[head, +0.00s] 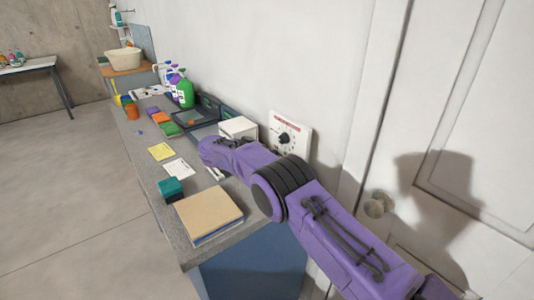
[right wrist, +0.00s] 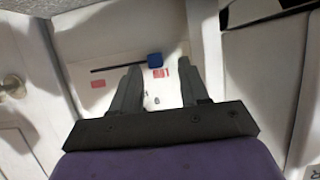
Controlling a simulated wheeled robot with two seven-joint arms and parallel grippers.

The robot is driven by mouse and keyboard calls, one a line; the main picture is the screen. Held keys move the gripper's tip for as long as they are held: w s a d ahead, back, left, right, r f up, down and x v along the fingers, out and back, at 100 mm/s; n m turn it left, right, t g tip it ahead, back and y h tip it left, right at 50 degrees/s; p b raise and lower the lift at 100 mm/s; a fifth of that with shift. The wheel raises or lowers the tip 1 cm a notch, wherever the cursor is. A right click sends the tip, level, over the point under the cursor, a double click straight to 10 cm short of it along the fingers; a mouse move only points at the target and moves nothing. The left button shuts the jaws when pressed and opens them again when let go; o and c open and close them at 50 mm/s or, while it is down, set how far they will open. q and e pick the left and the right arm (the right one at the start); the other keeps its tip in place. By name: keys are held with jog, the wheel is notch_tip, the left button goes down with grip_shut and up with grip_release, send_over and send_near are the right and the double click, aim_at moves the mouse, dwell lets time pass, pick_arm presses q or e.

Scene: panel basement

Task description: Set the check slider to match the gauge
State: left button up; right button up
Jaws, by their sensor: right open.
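A white wall panel (head: 303,134) with a dark round knob or dial (head: 284,138) and a red strip hangs above the counter in the head view. My purple right arm covers its lower part. In the right wrist view, a white panel (right wrist: 75,47) has a dark straight slot (right wrist: 117,67) with a blue slider block (right wrist: 155,60) at one end, and small red labels. My right gripper (right wrist: 160,70) is open, its two fingers apart on either side of the block, with nothing held. Contact cannot be told. The gauge reading is not legible. My left gripper is out of view.
The grey counter (head: 150,150) holds a tan board (head: 208,213), a teal block (head: 171,188), paper notes, spray bottles (head: 185,92) and a white box (head: 238,128) beside the panel. The floor at left is clear.

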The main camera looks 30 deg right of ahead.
jog(key=b+v, duration=0.1)
jog(key=v, duration=0.8)
jog(key=shift+a, duration=0.15)
jog(key=shift+w, duration=0.1)
